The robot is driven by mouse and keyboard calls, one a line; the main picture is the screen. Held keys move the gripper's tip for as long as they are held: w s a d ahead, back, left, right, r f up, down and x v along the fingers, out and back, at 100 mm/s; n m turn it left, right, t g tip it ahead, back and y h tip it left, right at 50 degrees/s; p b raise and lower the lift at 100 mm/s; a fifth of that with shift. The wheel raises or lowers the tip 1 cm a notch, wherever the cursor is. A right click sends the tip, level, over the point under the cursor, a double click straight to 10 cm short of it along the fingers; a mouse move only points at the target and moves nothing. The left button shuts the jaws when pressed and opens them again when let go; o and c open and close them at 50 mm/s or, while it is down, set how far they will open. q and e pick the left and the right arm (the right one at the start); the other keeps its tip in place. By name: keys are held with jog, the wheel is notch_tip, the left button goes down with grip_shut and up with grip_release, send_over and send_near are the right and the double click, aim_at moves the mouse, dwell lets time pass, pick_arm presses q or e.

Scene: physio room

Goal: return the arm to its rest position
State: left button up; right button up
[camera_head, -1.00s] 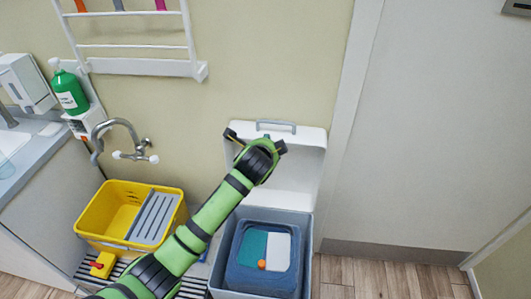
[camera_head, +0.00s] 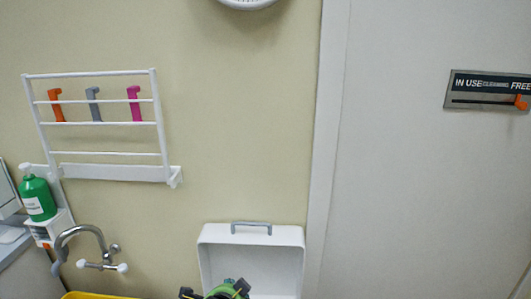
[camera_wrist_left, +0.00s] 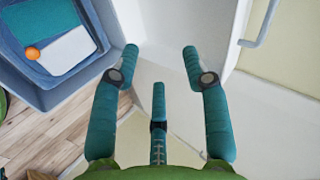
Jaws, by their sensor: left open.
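My left gripper (camera_wrist_left: 160,65) is open and empty in the left wrist view, its teal fingers spread apart. In the head view only the top of the left gripper (camera_head: 215,292) shows at the bottom edge, in front of the white open lid (camera_head: 250,262). In the left wrist view the blue-grey bin (camera_wrist_left: 60,95) is at upper left, apart from the fingers. It holds a blue container with a teal and white panel and an orange knob. My right gripper is in neither view.
A white wall rack (camera_head: 110,166) with coloured hooks hangs at left. Below it are a green soap bottle (camera_head: 38,198), a tap (camera_head: 85,240) and the yellow bucket's rim (camera_head: 95,296). A door (camera_head: 420,190) with a sliding sign (camera_head: 488,90) is at right.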

pick_arm(q)
jog(key=s+a+f+n+g, duration=0.2)
jog(key=s+a+f+n, duration=0.15)
jog(key=s, duration=0.65)
jog(key=s+a+f+n+g, duration=0.2)
jog(key=s+a+n, duration=0.25)
jog(key=s, duration=0.55)
jog(key=s+a+f+n+g, duration=0.25)
jog(key=s+n, duration=0.25)
jog(key=s, duration=0.6)
notch_tip(320, 180, down, 24)
jog(key=s+b, duration=0.1)
jog(key=s, duration=0.1)
jog(key=s+a+f+g+b, duration=0.1)
jog(key=s+a+f+g, duration=0.1)
jog(key=s+f, duration=1.3)
jog(key=shift+s+a+f+y, duration=0.15)
jog(key=shift+s+a+y, duration=0.15)
jog(key=shift+s+a, duration=0.25)
